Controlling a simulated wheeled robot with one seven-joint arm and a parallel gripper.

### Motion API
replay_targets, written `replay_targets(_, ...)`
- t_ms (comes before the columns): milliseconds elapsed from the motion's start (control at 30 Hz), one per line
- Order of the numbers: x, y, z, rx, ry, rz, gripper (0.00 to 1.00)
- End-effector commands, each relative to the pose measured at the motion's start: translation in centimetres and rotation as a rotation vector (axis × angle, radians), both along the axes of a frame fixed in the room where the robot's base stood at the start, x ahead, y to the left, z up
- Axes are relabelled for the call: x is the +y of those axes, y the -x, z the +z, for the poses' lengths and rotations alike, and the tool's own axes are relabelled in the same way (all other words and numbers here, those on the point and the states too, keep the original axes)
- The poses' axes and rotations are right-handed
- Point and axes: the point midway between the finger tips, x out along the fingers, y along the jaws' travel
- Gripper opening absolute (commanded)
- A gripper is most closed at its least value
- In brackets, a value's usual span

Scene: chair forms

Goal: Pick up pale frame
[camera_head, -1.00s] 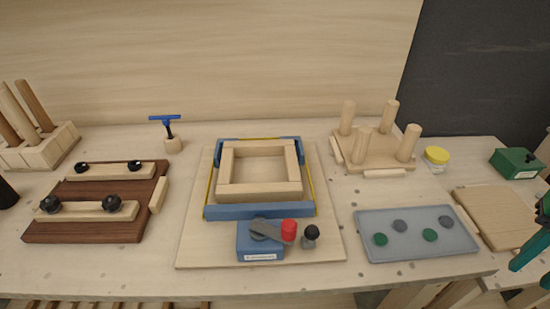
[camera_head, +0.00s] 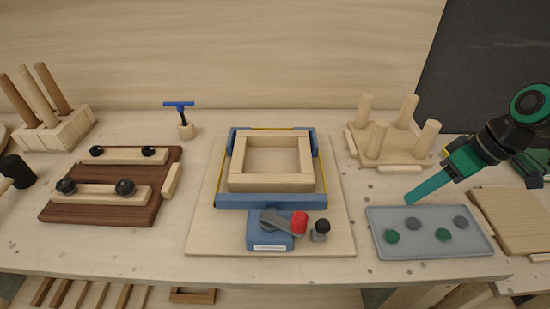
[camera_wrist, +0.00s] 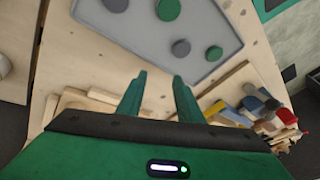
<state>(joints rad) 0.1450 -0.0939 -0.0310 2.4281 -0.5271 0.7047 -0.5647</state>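The pale frame (camera_head: 270,183) is a square of light wood bars. It lies inside a blue band clamp (camera_head: 272,201) with yellow straps, on a pale board in the middle of the bench. My gripper (camera_head: 409,199) is to the right of the frame, above the back left corner of the grey tray, pointing down and left. In the wrist view its two green fingers (camera_wrist: 159,76) stand apart with nothing between them. The pale frame does not show in the wrist view.
A blue block with a red-tipped lever (camera_head: 270,231) and a black knob sit in front of the frame. The grey tray (camera_head: 405,249) holds green and grey discs. A pegged stand (camera_head: 392,146) is behind it. A dark board (camera_head: 105,208) lies left.

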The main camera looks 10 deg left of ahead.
Motion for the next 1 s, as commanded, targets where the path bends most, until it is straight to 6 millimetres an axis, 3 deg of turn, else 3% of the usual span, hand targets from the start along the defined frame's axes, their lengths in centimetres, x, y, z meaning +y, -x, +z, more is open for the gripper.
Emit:
replay_targets(100,7.3,-1.7,-0.2,-0.089,-0.163,0.289,0.33)
replay_targets(200,13.5,-2.0,0.6,-0.186,-0.334,0.511,0.33)
replay_targets(333,19.4,-1.2,1.9,-0.299,-0.544,0.706,0.33)
replay_targets(433,21.7,-0.4,2.3,-0.360,-0.655,0.784,0.33)
replay_targets(600,23.4,0.4,2.4,-0.421,-0.755,0.838,0.33)
replay_targets(767,24.5,0.8,2.1,-0.440,-0.784,0.853,0.33)
replay_targets(1000,27.8,1.7,0.8,-0.438,-0.785,0.859,0.33)
